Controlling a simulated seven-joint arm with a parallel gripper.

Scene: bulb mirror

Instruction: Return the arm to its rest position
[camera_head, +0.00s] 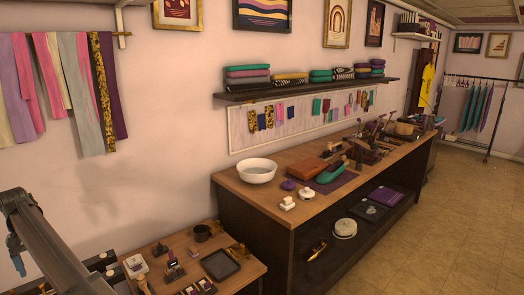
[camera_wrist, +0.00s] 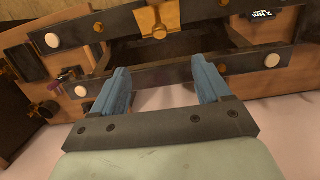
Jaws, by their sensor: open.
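My gripper (camera_wrist: 162,90) shows in the wrist view with its two blue fingers apart and nothing between them. Beyond the fingertips is a wooden piece of furniture with dark metal straps (camera_wrist: 195,72) and a brass latch (camera_wrist: 158,20). I cannot tell how far the fingers are from it. In the head view my grey arm (camera_head: 45,240) reaches across the lower left, and a bit of blue finger (camera_head: 15,262) shows beside it at the left edge.
A small wooden table (camera_head: 190,252) with a dark tray (camera_head: 220,264) and small items stands right of my arm. Behind it is a long counter (camera_head: 245,190) with a white bowl (camera_head: 257,171). Scarves (camera_head: 75,90) hang on the left wall. The tiled floor (camera_head: 440,225) at right is clear.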

